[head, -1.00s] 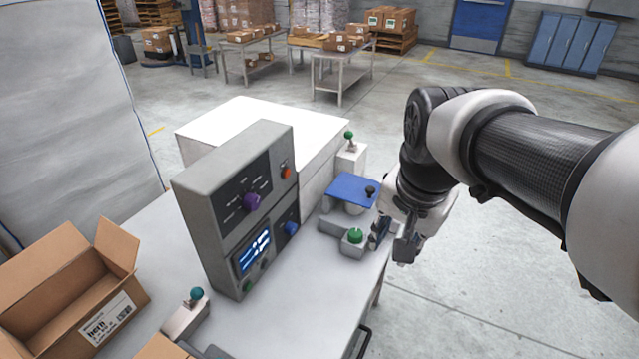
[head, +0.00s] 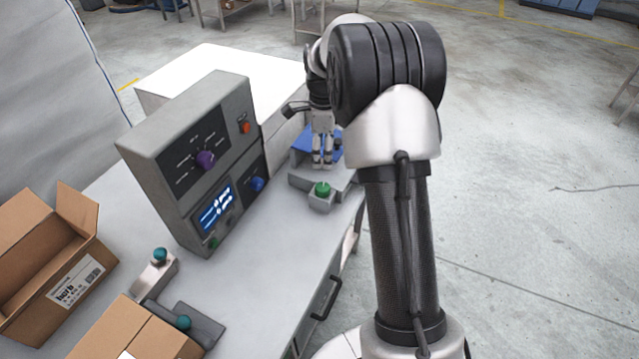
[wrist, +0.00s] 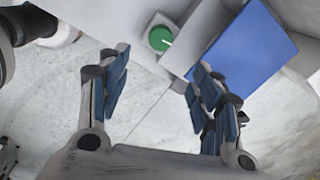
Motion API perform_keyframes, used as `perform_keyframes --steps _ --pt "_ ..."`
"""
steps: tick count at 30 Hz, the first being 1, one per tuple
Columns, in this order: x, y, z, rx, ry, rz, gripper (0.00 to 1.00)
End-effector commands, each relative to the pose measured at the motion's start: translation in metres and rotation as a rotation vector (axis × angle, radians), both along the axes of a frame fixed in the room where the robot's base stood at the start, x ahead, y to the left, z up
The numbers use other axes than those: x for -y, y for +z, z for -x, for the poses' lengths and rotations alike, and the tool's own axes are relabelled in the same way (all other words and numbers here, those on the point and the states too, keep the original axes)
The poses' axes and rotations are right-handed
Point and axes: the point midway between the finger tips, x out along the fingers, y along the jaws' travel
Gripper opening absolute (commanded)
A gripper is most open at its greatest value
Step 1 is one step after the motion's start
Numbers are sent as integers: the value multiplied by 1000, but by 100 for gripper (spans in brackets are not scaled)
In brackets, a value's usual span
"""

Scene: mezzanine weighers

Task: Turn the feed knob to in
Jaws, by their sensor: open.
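Several knobs are in view, and I cannot read which is the feed knob. A purple knob (head: 205,159) sits among small markings on the upper face of the grey control box (head: 190,110). A blue knob (head: 257,184) is lower on the box, right of a lit screen (head: 215,208). A green knob (head: 322,189) is on a small grey block at the table's right edge. In the wrist view the green knob (wrist: 160,38) shows a white pointer line. My gripper (head: 322,165) is open and empty, just behind the green knob, over the blue plate (head: 303,143).
An orange-red button (head: 244,127) is on the box. A white block (head: 210,75) is behind the control box.

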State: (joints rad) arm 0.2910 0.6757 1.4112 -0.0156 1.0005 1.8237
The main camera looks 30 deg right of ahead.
Motion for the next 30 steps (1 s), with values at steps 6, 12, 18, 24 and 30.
perform_keyframes --steps 6,12,18,24,30 --pt "1 -53 -1 -5 2 -2 59" --pt "2 -96 -3 -4 3 -1 59" --pt "3 -130 -6 -2 3 0 59" --pt "4 -147 -7 0 3 0 59" --pt "4 -149 -7 0 3 0 59"
